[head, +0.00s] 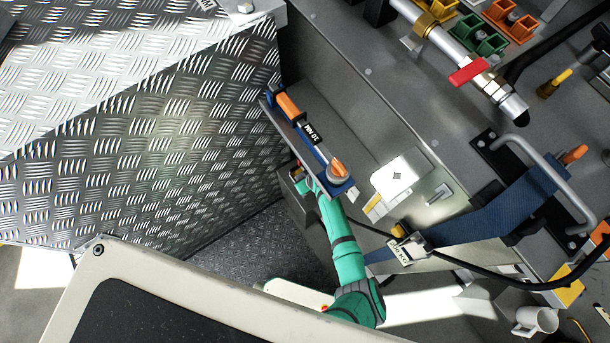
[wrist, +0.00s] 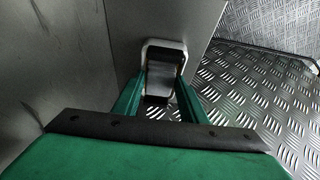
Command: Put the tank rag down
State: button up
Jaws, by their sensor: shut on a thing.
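My green arm reaches up from the bottom of the head view, and my gripper (head: 303,182) is at its far end, partly hidden under the blue tool rack. In the wrist view my gripper (wrist: 164,90) has its two green fingers closed around a small grey piece, the tank rag (wrist: 162,76) as far as I can tell. A pale-rimmed shape shows around and just beyond it. The rag is held beside a grey wall panel, above the tread-plate floor. In the head view I cannot make out the rag clearly.
A blue rack (head: 322,158) with an orange-handled tool lies over the gripper. A tread-plate wall (head: 150,150) is on the left. A blue strap (head: 490,215), a red-handled valve (head: 467,73) and a white mug (head: 535,320) are on the right. Tread-plate floor (wrist: 250,85) is clear.

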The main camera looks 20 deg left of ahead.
jog(key=shift+s+f, duration=0.35)
jog(key=shift+f, duration=0.25)
jog(key=shift+s+a+f, duration=0.1)
jog(key=shift+f, duration=0.2)
jog(key=o, duration=1.1)
jog(key=shift+r, duration=0.35)
jog(key=v, duration=1.2)
jog(key=shift+w+r, duration=0.3)
jog(key=shift+w, duration=0.1)
